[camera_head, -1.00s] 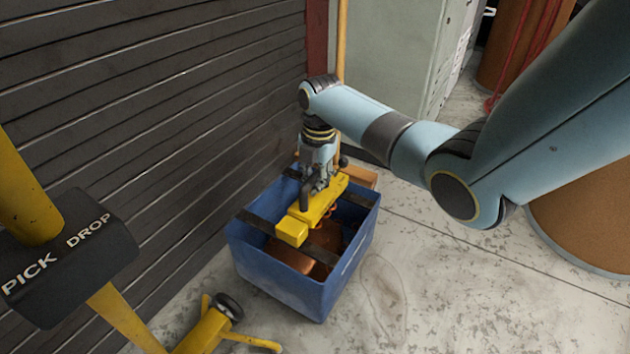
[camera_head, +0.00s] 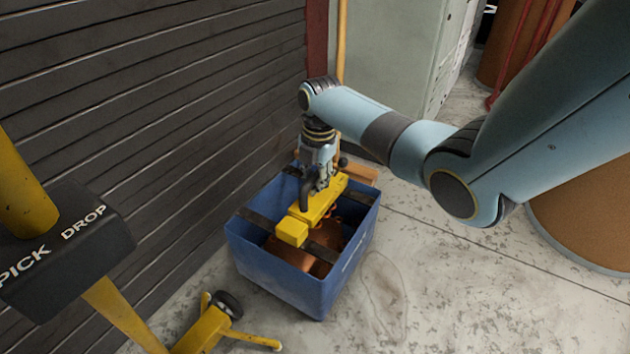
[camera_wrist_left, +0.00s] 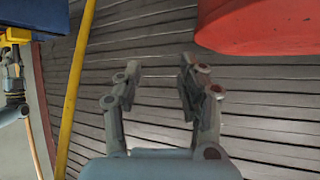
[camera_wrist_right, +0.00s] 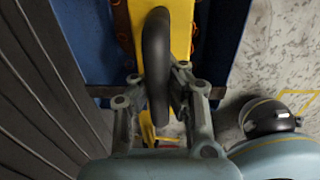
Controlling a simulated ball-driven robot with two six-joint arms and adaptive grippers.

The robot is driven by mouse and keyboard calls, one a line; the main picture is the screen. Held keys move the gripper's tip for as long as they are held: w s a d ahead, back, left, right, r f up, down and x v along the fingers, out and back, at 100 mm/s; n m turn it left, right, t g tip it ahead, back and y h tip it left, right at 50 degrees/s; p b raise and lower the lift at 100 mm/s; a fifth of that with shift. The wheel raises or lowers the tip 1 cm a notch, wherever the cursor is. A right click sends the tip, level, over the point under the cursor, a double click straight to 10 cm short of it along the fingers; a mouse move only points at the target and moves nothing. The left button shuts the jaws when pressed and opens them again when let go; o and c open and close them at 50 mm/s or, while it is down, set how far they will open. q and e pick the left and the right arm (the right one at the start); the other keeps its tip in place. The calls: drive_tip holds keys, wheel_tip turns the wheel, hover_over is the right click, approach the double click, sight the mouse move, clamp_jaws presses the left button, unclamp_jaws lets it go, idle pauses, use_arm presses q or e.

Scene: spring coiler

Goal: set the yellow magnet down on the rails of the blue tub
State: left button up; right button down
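The yellow magnet (camera_head: 318,208) is at the blue tub (camera_head: 285,280), lying lengthwise across its two dark rails (camera_head: 262,219). I cannot tell whether its underside touches the rails. Copper-coloured pieces (camera_head: 322,243) lie beneath it inside the tub. My right gripper (camera_head: 308,190) is above the magnet, its fingers closed on the magnet's black handle (camera_wrist_right: 157,60). In the right wrist view the handle stands between the fingers, with the yellow body (camera_wrist_right: 183,25) below. My left gripper (camera_wrist_left: 160,78) is open and empty, away from the tub.
A dark slatted wall (camera_head: 150,110) runs along the tub's left side. A yellow post with a black PICK/DROP block (camera_head: 65,245) and a yellow wheeled foot (camera_head: 208,325) stand front left. A red rounded object (camera_wrist_left: 260,25) is near my left gripper. Floor (camera_head: 440,290) right of the tub is clear.

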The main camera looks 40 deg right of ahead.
drive_tip(key=c, duration=2)
unclamp_jaws()
drive_tip(key=o, duration=0.6)
drive_tip(key=shift+s+f, duration=0.1)
wheel_tip(320, 180, up, 12)
drive_tip(key=shift+s+d, duration=0.15)
drive_tip(key=shift+s, duration=0.15)
